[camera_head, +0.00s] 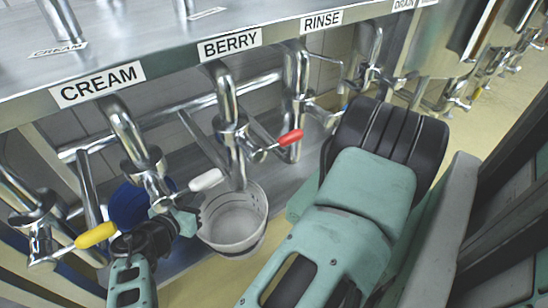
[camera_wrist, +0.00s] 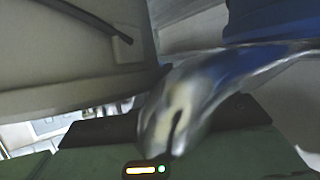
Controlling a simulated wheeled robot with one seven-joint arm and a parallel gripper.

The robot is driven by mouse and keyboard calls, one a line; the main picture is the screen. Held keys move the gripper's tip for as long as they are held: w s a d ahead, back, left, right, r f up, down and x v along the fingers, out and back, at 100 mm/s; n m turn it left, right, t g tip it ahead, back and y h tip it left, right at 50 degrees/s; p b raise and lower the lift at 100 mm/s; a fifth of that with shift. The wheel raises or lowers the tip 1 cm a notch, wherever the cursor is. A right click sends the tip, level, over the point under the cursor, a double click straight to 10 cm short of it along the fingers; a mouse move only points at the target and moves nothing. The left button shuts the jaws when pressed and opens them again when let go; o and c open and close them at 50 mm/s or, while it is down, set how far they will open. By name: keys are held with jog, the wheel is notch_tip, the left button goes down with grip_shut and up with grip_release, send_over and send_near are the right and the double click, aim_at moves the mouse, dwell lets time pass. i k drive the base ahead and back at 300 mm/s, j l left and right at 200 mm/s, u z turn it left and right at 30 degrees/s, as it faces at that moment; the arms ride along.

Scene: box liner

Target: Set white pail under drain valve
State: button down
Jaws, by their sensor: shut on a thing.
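The white pail (camera_head: 235,224) stands upright and looks empty in the head view, below the BERRY valve (camera_head: 230,132). My gripper (camera_head: 188,216) is at the pail's left rim and is shut on it; the exact grip is partly hidden by the pipes. In the wrist view the pail's pale wall (camera_wrist: 65,85) with a thin dark handle fills the left side. I cannot tell whether the pail rests on the shelf or hangs just clear of it. The DRAIN label (camera_head: 403,4) is at the top right; its valve is partly hidden behind my arm.
A blue pail (camera_head: 128,205) is behind my gripper at left. The CREAM valve (camera_head: 145,170) with its white lever hangs close above my gripper.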

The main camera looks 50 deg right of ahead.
aim_at(324, 152)
jog(key=k+l+u, duration=0.3)
jog(key=l, duration=0.35)
jog(key=k+l+u, duration=0.25)
jog(key=l, duration=0.4)
jog(key=k+l+u, duration=0.3)
jog(key=l, duration=0.25)
jog(key=k+l+u, duration=0.25)
jog(key=l, duration=0.25)
jog(key=k, duration=0.1)
